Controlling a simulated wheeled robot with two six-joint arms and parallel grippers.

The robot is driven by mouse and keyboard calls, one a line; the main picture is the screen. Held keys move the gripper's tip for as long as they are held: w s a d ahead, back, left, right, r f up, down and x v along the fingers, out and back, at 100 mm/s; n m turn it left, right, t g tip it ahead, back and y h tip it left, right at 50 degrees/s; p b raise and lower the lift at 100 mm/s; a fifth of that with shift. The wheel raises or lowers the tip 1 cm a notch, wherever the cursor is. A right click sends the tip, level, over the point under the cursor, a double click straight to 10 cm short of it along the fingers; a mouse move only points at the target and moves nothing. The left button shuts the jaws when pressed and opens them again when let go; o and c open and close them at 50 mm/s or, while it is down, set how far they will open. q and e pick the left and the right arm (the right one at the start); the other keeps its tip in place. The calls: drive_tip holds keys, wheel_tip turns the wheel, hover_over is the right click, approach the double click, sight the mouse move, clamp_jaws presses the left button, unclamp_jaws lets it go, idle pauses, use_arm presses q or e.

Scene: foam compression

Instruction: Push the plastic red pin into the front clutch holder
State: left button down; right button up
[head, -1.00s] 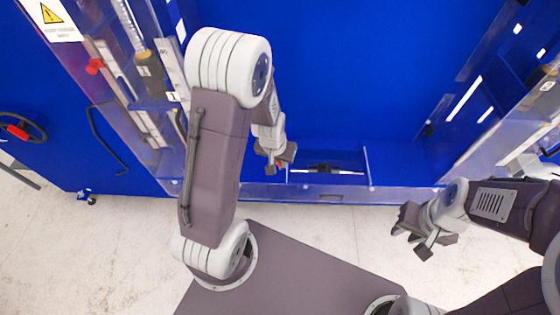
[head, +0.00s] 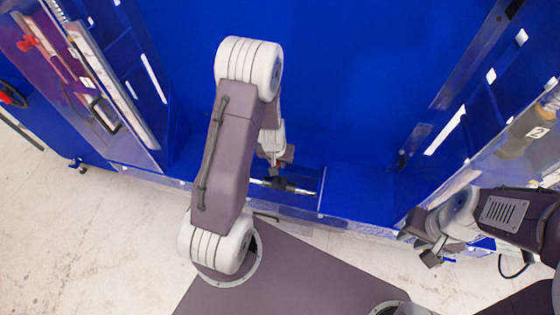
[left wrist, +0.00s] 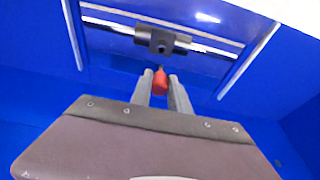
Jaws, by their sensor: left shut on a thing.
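My left gripper (left wrist: 160,88) is shut on the red pin (left wrist: 160,80), which sticks out between the fingertips in the left wrist view. Just beyond the pin is a dark block on a silver rod (left wrist: 109,25), which looks like the clutch holder (left wrist: 162,42). The pin's dark tip is close to the block; I cannot tell if they touch. My right gripper (head: 424,247) is open and empty, away at the right.
The rod lies in a blue recess with a raised divider (head: 321,190) at its right. The blue floor right of the recess (head: 360,190) is clear.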

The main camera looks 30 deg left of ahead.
use_arm(q)
drive_tip(key=b+x, duration=0.3)
drive_tip(key=s+b+x, duration=0.1)
drive_tip(key=x, duration=0.1)
drive_tip(key=shift+d+f+b, duration=0.1)
drive_tip(key=shift+d+b, duration=0.2)
drive_tip(key=shift+f+b, duration=0.3)
drive_tip(key=shift+f, duration=0.2)
drive_tip(key=shift+f+b, duration=1.75)
drive_tip(key=shift+f, duration=0.05)
drive_tip(key=c, duration=1.2)
unclamp_jaws()
drive_tip(key=shift+o, duration=0.2)
drive_tip(key=shift+r, duration=0.15)
